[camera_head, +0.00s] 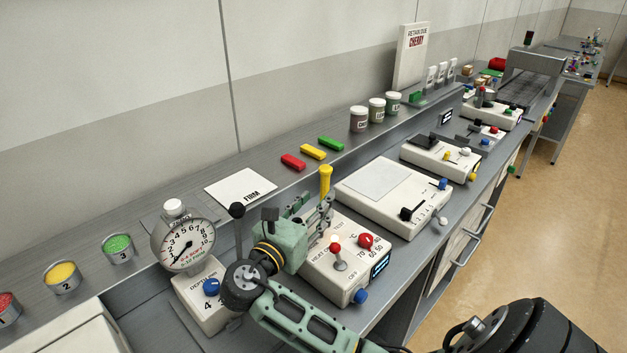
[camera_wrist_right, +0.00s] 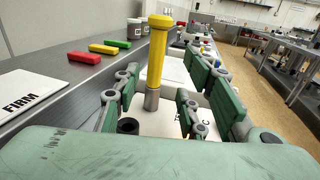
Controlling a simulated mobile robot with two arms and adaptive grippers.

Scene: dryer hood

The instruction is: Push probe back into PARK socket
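The yellow probe (camera_head: 325,182) stands upright over the white control box (camera_head: 345,285). In the right wrist view the probe (camera_wrist_right: 159,50) has a yellow handle with a wider cap and a grey metal lower part. My right gripper (camera_head: 318,215) is at the back of this box. In the wrist view its fingers (camera_wrist_right: 165,85) are spread on either side of the probe, with visible gaps. A dark round socket (camera_wrist_right: 128,126) shows near the probe's lower end; I cannot tell whether it is PARK. The probe's seating is unclear. My left gripper is out of view.
A dial gauge (camera_head: 186,243) and a blue-knobbed box (camera_head: 207,300) stand left of my right gripper. A red-topped lever (camera_head: 336,252) and red knob (camera_head: 366,240) rise from the control box. A FIRM card (camera_head: 240,188) and coloured blocks (camera_head: 313,152) lie behind.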

